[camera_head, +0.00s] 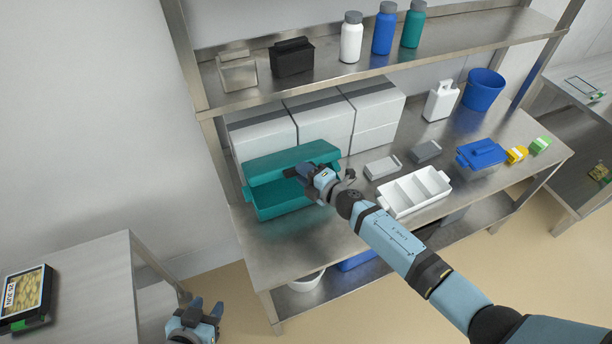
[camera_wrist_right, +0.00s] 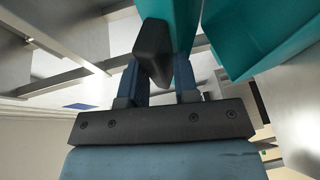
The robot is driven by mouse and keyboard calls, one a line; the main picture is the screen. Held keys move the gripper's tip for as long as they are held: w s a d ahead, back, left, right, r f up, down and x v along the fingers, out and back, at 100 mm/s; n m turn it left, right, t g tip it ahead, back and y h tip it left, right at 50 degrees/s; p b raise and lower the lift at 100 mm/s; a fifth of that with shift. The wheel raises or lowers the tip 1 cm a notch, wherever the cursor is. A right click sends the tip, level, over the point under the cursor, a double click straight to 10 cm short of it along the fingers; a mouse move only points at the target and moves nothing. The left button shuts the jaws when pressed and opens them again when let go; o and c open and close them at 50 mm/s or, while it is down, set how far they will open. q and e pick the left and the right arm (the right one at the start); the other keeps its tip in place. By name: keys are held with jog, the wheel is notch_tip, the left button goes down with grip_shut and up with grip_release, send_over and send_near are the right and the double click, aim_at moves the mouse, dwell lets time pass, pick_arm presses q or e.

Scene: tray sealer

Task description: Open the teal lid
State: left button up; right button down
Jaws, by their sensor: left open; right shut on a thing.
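The teal lid (camera_head: 290,159) is tilted up above the teal box (camera_head: 280,203) on the steel bench, and the box's opening shows beneath it. My right gripper (camera_head: 308,174) is at the lid's front edge, near its right end. In the right wrist view it is shut (camera_wrist_right: 157,75) on a dark handle (camera_wrist_right: 153,45) next to the teal lid (camera_wrist_right: 184,30); the teal box (camera_wrist_right: 255,45) shows at the upper right. My left gripper (camera_head: 197,320) is open and empty, low at the left, away from the bench. The box's inside is partly hidden by the lid and gripper.
White boxes (camera_head: 320,120) stand behind the lid. A white divided tray (camera_head: 414,191), grey small trays (camera_head: 382,168) and a blue lidded box (camera_head: 481,155) are to the right. A shelf (camera_head: 390,52) with bottles runs above. A side table (camera_head: 95,290) is at the left.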

jog(key=shift+w+r, duration=0.2)
jog(key=shift+r, duration=0.05)
jog(key=c, duration=1)
grip_release()
jog(key=shift+a, duration=0.1)
jog(key=shift+c, duration=0.2)
jog(key=shift+w+f, duration=0.15)
jog(key=shift+f, duration=0.15)
jog(key=v, duration=1.4)
jog(key=shift+b, duration=0.3)
jog(key=shift+s+a, duration=0.15)
jog(key=shift+s, duration=0.05)
